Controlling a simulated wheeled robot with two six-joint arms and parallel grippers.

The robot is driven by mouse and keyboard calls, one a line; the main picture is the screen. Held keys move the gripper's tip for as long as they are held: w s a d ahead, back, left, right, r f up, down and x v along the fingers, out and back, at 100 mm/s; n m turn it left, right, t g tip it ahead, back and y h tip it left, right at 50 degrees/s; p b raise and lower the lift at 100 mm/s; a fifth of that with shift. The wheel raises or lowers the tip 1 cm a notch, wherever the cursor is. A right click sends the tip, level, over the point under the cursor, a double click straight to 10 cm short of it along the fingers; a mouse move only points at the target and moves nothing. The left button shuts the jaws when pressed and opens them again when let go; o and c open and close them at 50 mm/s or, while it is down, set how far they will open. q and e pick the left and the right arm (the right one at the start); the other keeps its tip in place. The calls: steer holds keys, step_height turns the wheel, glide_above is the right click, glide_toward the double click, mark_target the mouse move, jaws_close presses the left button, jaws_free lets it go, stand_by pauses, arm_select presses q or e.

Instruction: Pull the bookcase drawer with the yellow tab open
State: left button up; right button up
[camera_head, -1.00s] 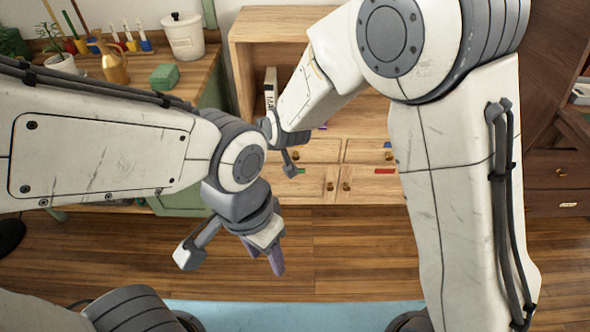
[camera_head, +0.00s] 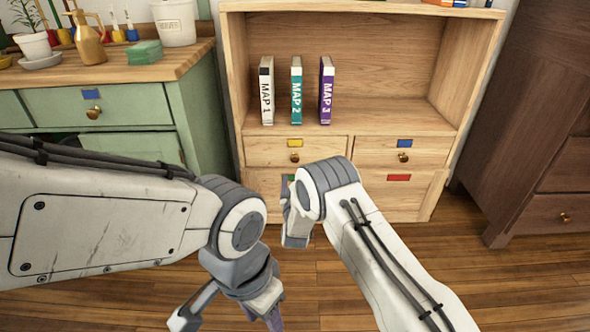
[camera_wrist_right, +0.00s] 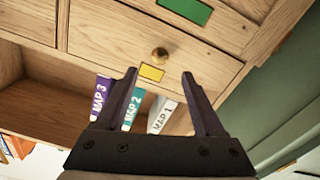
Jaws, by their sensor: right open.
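The wooden bookcase has a drawer (camera_head: 262,157) with a yellow tab (camera_head: 295,142) and a brass knob (camera_head: 294,157), upper left of its drawers, and it looks shut. In the right wrist view, which is upside down, the yellow tab (camera_wrist_right: 151,73) and the knob (camera_wrist_right: 160,54) show between and beyond the fingertips. My right gripper (camera_wrist_right: 160,74) is open and empty, apart from the knob as far as I can tell. In the head view it is largely hidden by its wrist, below the yellow-tab drawer. My left gripper (camera_head: 230,316) is open and empty at the bottom edge, partly cut off.
Beside it is a drawer with a blue tab (camera_head: 404,143); below are a red tab (camera_head: 399,177) and a partly hidden green tab (camera_wrist_right: 185,11). Map books (camera_head: 296,92) stand on the shelf above. A green cabinet (camera_head: 125,103) is left, a dark cabinet (camera_head: 530,140) right.

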mark_target(295, 160)
steer(key=w+b, duration=0.4)
steer(key=w, duration=0.4)
steer(key=shift+w, duration=0.6)
jaws_close()
stand_by(0.8)
